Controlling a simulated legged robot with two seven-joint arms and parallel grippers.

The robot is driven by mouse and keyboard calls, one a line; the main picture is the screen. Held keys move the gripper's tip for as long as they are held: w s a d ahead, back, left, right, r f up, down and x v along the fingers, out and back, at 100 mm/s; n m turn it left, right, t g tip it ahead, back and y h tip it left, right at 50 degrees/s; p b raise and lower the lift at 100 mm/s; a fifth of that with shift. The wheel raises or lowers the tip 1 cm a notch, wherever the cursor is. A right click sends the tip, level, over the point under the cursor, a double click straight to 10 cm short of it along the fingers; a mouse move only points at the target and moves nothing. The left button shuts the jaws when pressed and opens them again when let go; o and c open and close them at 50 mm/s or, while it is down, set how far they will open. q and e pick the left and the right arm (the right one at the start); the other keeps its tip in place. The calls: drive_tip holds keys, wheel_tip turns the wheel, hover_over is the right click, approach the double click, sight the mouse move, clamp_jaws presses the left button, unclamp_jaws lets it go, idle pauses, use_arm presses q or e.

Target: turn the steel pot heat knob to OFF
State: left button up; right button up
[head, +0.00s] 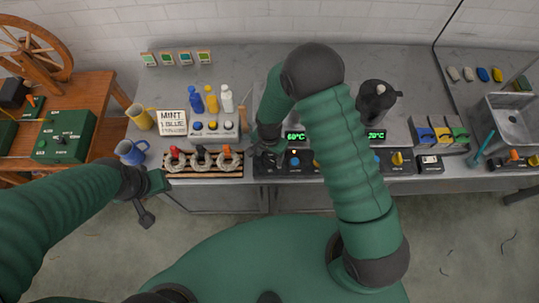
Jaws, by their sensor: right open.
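A dark control panel (265,166) runs along the counter's front edge. Above it a green display (294,136) reads 60°C. A blue knob (294,160) shows on the panel beside my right arm, and a yellow knob (317,163) is partly covered by that arm. The steel pot is not clearly visible; my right arm covers the area behind the display. My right gripper (267,150) is open, just left of the display and over the panel's left end. My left gripper (151,198) hangs in front of the counter, away from the panel; its jaw state is unclear.
A black kettle (375,102) stands right of my arm, behind a second display (376,135) reading 20°C. A sink (510,118) is at the right.

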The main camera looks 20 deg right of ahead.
drive_tip(key=shift+w+f, duration=0.1)
drive_tip(key=shift+f, duration=0.8)
drive_tip(key=shift+s+a+r, duration=0.1)
drive_tip(key=shift+s+a, duration=0.05)
drive_tip(key=shift+s, duration=0.1)
drive_tip(key=shift+w, duration=0.1)
clamp_jaws()
